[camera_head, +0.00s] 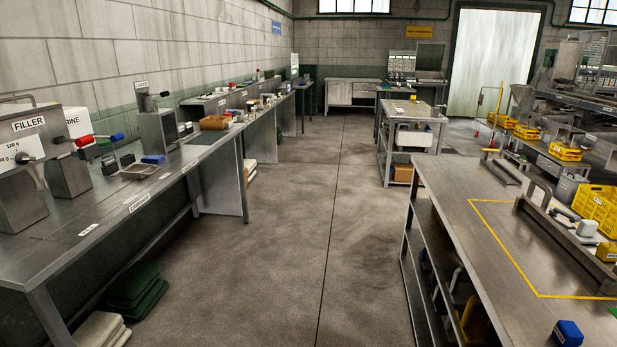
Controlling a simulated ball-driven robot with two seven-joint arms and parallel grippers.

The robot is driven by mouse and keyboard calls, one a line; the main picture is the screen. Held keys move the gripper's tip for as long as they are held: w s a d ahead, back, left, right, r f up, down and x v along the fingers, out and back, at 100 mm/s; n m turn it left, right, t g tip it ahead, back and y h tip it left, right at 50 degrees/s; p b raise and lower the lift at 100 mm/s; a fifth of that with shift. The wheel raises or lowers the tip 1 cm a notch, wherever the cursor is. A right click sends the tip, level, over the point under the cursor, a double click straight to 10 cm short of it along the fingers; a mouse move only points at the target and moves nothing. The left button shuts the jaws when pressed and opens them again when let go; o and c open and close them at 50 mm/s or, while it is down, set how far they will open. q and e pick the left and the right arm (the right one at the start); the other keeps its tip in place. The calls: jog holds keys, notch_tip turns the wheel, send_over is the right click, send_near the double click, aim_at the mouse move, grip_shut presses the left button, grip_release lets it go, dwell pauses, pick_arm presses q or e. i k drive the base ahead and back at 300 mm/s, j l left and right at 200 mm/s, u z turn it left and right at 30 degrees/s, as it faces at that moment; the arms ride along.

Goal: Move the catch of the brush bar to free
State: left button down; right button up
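I cannot pick out the brush bar or its catch for certain. On the right-hand steel bench (470,247) lies a long low metal bar (566,240) with a raised curved handle (540,190) at its far end. A white block (587,228) and a yellow block (607,252) sit beside it. A shorter metal bar (503,173) lies at the bench's far end. Any catch on these is too small to tell. Neither of my grippers shows.
A long bench (110,215) on the left carries the filler (28,125) and small tools. The grey floor aisle (315,220) between the benches is clear. A blue block (567,332) stands at the right bench's near edge. A yellow crate (600,205) is at right.

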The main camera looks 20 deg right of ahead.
aim_at(557, 210)
jog(key=i+z, duration=0.25)
jog(key=z, duration=0.25)
jog(key=i+z, duration=0.25)
jog(key=z, duration=0.2)
jog(key=i+z, duration=0.25)
jog(key=z, duration=0.25)
jog(key=i+j+z, duration=0.15)
jog(key=z, duration=0.3)
jog(key=i+j+z, duration=0.15)
jog(key=j+z, duration=0.35)
jog(key=i+j+z, duration=0.15)
jog(key=z, duration=0.3)
